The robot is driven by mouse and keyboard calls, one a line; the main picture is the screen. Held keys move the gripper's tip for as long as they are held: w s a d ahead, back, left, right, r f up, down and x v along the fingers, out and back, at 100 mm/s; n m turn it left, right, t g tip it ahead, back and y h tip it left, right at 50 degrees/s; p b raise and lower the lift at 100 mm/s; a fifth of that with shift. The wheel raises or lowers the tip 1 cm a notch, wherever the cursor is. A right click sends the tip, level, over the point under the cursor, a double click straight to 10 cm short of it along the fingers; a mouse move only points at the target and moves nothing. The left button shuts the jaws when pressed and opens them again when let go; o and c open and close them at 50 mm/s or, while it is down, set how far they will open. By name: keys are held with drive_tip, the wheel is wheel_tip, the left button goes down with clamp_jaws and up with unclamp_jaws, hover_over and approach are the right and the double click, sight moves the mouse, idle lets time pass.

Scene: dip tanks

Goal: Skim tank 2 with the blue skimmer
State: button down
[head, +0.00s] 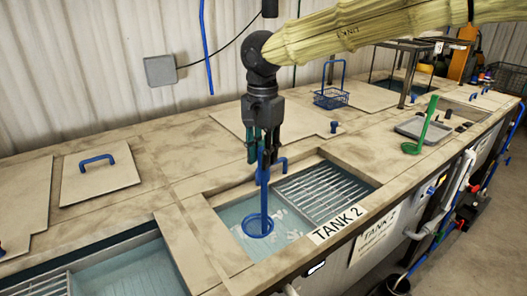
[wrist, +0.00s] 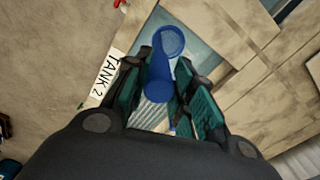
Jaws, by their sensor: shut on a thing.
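The blue skimmer (head: 258,224) hangs from my gripper (head: 262,150) with its round head down at the liquid in the left part of tank 2 (head: 298,200). Whether the head touches the liquid or is just above it, I cannot tell. My gripper is shut on the skimmer's upper handle. In the wrist view the skimmer (wrist: 169,45) runs between the teal finger pads of my gripper (wrist: 168,92). The tank 2 opening holds a metal grating (head: 325,188) on its right side. A TANK 2 label (head: 338,224) is on the front rim.
A lid with a blue handle (head: 98,172) lies at the left. Another open tank (head: 130,272) is at the front left. A blue wire basket (head: 331,97) is at the back.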

drive_tip(key=shift+f+b, duration=0.45)
drive_tip(key=shift+f, duration=0.25)
wheel_tip(320, 180, down, 14)
drive_tip(key=b, duration=0.1)
drive_tip(key=shift+f, duration=0.2)
idle(0.3)
